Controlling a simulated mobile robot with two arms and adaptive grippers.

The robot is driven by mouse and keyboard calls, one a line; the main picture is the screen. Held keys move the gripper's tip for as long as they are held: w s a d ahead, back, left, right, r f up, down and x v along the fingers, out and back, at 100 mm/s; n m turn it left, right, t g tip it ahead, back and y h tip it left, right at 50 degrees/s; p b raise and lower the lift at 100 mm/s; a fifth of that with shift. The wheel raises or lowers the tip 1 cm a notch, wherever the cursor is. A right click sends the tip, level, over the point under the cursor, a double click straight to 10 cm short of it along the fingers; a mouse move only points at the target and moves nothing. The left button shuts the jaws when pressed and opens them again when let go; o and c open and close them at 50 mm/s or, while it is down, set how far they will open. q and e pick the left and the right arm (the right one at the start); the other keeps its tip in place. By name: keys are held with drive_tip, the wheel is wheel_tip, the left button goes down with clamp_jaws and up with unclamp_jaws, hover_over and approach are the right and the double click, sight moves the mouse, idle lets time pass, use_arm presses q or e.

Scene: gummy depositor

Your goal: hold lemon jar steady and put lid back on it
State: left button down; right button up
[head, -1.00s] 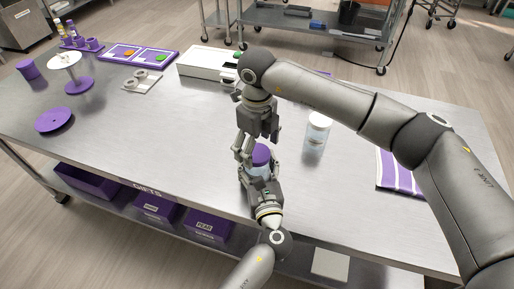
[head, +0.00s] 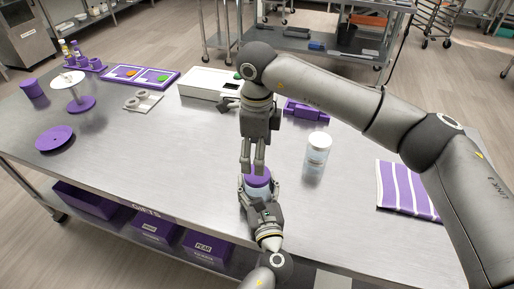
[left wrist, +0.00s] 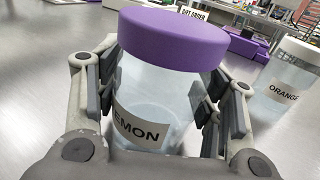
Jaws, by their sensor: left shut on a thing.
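The lemon jar (left wrist: 165,88) is clear, with a LEMON label, and stands upright at the table's front edge. The purple lid (left wrist: 175,38) sits over its mouth and looks level; it also shows in the head view (head: 258,184). My left gripper (head: 259,197) is shut around the jar's body, with its finger pads (left wrist: 160,90) on both sides. My right gripper (head: 253,165) points down just above the lid, its fingers near each other. Whether its fingertips touch the lid, I cannot tell. It does not show in the left wrist view.
A white-lidded orange jar (head: 317,155) stands to the right. A striped purple cloth (head: 405,188) lies further right. A white machine (head: 205,84) and a purple item (head: 307,110) are behind. A purple disc (head: 55,138) and stand (head: 80,103) are at left. The table's middle left is clear.

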sight(257, 186)
drive_tip(key=n, duration=0.1)
drive_tip(key=r+n, duration=0.1)
drive_tip(key=n, duration=0.1)
drive_tip(key=shift+r, duration=0.1)
drive_tip(key=shift+f, duration=4.05)
drive_tip(key=c, duration=1)
drive_tip(key=shift+c, duration=0.2)
drive_tip(key=o, duration=1.2)
